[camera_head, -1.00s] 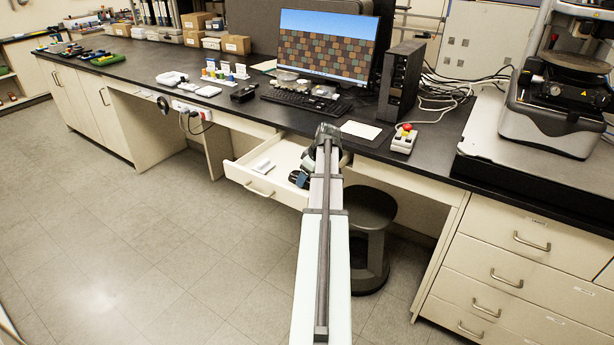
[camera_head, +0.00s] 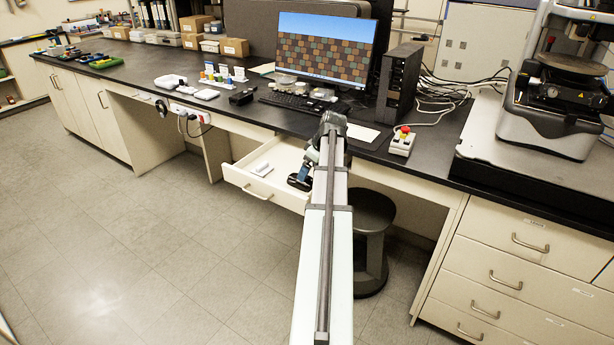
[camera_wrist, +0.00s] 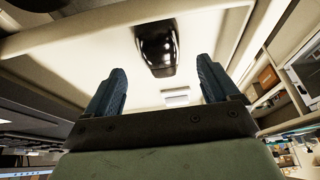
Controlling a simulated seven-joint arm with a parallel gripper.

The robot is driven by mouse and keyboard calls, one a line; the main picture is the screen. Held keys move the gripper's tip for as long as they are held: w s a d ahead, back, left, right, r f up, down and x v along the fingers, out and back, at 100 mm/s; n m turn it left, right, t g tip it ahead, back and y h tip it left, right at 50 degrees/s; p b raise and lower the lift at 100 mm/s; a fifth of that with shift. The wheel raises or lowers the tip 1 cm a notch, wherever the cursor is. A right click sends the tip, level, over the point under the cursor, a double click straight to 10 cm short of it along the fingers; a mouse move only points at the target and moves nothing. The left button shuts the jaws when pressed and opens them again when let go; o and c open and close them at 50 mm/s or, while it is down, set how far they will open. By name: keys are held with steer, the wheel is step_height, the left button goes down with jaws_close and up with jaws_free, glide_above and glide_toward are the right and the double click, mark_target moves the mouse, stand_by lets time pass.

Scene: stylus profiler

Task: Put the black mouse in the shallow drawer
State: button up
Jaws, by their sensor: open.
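The black mouse (camera_wrist: 156,47) is glossy and dark. In the wrist view it lies on the pale floor of the shallow drawer, just beyond my fingertips and apart from both fingers. The shallow drawer (camera_head: 237,172) is pulled open under the bench in the head view. My gripper (camera_wrist: 160,64) is open and empty, with its two blue fingers on either side of the view. In the head view my gripper (camera_head: 300,180) is low at the drawer's right part, partly covered by my arm. The mouse is hidden there.
A small white item (camera_head: 262,168) lies in the left part of the drawer; a pale item also shows in the wrist view (camera_wrist: 176,97). The dark bench top (camera_head: 225,108) with keyboard (camera_head: 300,99) overhangs behind. A dark stool (camera_head: 372,215) stands right of the drawer.

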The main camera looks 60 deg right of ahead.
steer(key=v, duration=0.6)
steer(key=shift+r, duration=0.3)
steer(key=shift+s, duration=0.15)
